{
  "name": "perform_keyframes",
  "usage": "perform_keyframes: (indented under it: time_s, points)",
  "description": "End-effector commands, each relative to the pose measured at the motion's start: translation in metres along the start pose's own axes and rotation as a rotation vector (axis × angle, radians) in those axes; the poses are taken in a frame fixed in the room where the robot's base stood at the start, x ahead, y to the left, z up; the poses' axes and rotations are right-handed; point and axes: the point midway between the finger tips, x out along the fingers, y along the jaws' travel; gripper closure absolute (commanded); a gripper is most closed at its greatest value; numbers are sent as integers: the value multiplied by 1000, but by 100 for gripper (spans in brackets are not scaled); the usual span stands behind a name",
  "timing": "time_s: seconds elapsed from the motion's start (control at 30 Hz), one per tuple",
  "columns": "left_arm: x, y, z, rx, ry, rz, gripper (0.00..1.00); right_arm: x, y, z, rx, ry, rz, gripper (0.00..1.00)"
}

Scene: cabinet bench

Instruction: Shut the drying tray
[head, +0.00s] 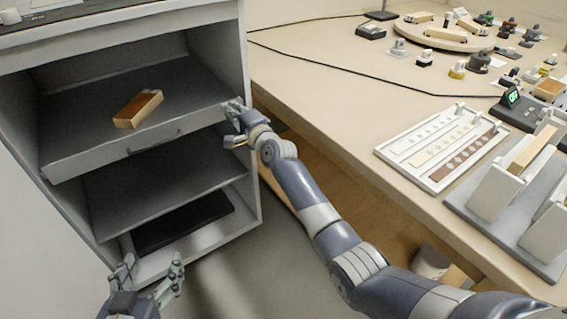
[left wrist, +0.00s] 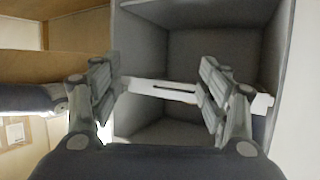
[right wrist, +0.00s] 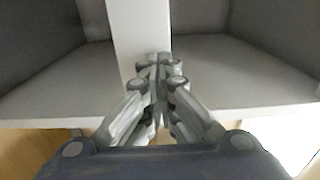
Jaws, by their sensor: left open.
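The drying tray (head: 165,146) is a grey, shallow pull-out shelf with a dark bar handle on its front, in the upper part of the open cabinet. Its front lies close to the cabinet's front opening; I cannot tell how far it stands out. A wooden block (head: 138,108) lies on it. My right gripper (head: 236,122) is at the tray's front right corner, beside the cabinet's right edge. Its fingers are together in the right wrist view (right wrist: 158,65), with nothing visible between them. My left gripper (head: 146,277) is low in front of the cabinet, open and empty (left wrist: 160,75).
The cabinet's right wall (head: 249,140) stands close to my right gripper. Below the tray are a grey shelf (head: 160,185) and a dark mat (head: 180,222). A bench (head: 330,95) to the right holds a white sample rack (head: 440,150) and several small items.

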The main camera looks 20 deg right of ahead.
Motion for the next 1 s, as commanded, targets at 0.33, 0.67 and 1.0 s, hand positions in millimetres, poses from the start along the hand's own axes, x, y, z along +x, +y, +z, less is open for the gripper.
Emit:
perform_keyframes:
  time_s: [0.33,0.67,1.0]
  points:
    - [-8,12,-87,-5,453,27,30,22,2,0,1,0,0,100]
    - [-31,17,-128,-12,688,40,30,33,1,0,0,0,0,100]
    - [-36,18,-136,-13,733,43,30,36,-4,-1,-1,2,-6,100]
